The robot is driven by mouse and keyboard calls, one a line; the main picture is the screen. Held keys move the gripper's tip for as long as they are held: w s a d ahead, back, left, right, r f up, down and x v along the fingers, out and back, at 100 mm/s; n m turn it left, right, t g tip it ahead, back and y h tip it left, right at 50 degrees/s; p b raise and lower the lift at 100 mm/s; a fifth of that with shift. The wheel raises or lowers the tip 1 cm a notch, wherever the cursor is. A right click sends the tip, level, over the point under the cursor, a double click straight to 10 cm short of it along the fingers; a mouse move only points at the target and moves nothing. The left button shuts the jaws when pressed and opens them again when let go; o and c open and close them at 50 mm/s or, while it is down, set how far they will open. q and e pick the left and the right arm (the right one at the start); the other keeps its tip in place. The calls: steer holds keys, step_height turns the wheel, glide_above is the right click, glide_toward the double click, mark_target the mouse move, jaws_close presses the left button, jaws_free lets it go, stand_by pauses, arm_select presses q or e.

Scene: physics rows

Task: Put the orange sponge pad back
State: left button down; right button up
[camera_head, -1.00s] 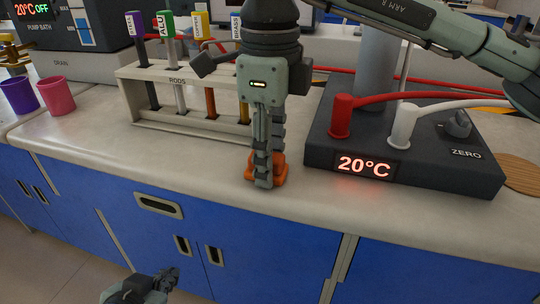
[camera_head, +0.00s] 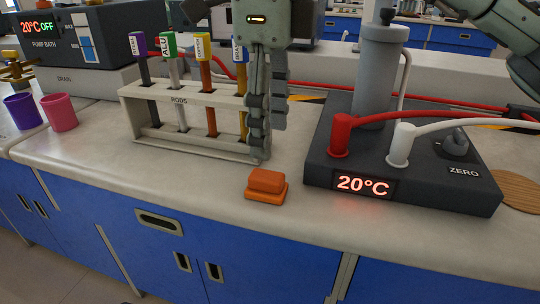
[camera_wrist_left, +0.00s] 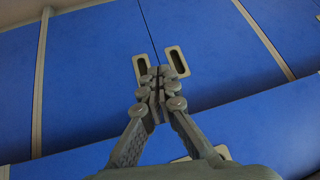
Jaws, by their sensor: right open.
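The orange sponge pad (camera_head: 267,180) sits on a darker orange base (camera_head: 264,196) on the bench near its front edge, upright and free of any gripper. My right gripper (camera_head: 262,152) is open and empty. It points down just above and behind the pad, in front of the right end of the rod rack, and is seen nearly edge-on. My left gripper (camera_wrist_left: 159,82) shows in the left wrist view with its fingertips together and nothing between them, in front of the blue cabinet doors. It is out of the head view now.
The rod rack (camera_head: 165,143) with several coloured rods stands behind and left of the pad. A dark heater unit (camera_head: 330,160) reading 20°C, with red and white hoses, stands to the right. Pink (camera_head: 60,112) and purple (camera_head: 22,111) cups stand far left. The bench left of the pad is clear.

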steer(key=shift+r, duration=1.85)
